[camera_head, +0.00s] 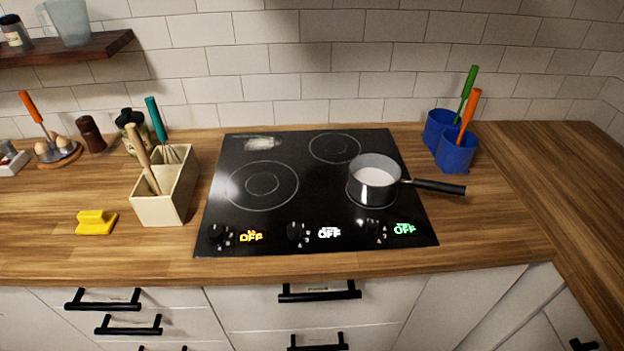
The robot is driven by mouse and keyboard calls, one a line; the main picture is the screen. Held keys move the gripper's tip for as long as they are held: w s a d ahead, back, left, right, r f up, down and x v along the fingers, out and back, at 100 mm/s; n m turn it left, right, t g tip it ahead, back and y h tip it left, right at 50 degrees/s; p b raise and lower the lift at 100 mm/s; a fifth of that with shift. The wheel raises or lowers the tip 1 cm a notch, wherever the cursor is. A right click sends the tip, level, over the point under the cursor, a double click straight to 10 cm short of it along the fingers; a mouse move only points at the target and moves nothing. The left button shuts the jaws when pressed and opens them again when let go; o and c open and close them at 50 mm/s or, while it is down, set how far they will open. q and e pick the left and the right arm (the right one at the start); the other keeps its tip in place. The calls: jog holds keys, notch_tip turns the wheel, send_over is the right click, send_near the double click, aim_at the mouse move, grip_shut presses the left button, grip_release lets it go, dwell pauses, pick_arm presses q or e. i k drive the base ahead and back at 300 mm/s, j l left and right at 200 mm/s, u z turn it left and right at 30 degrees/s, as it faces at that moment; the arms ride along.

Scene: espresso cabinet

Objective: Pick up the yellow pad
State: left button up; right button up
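The yellow pad (96,222) lies on the wooden countertop at the left, near the front edge. It has a flat base with a raised block or grip on top. It is in front and to the left of the cream utensil box and does not touch it. Nothing covers the pad. Neither of my grippers shows in the head view.
A cream box (160,208) with utensils stands right of the pad. A black cooktop (300,215) carries a saucepan (374,190) of white contents. Blue cups (455,152) stand at right. A wooden shelf (70,47) hangs upper left. Counter around the pad is clear.

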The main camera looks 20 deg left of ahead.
aim_at(92, 221)
jog(key=u, duration=1.9)
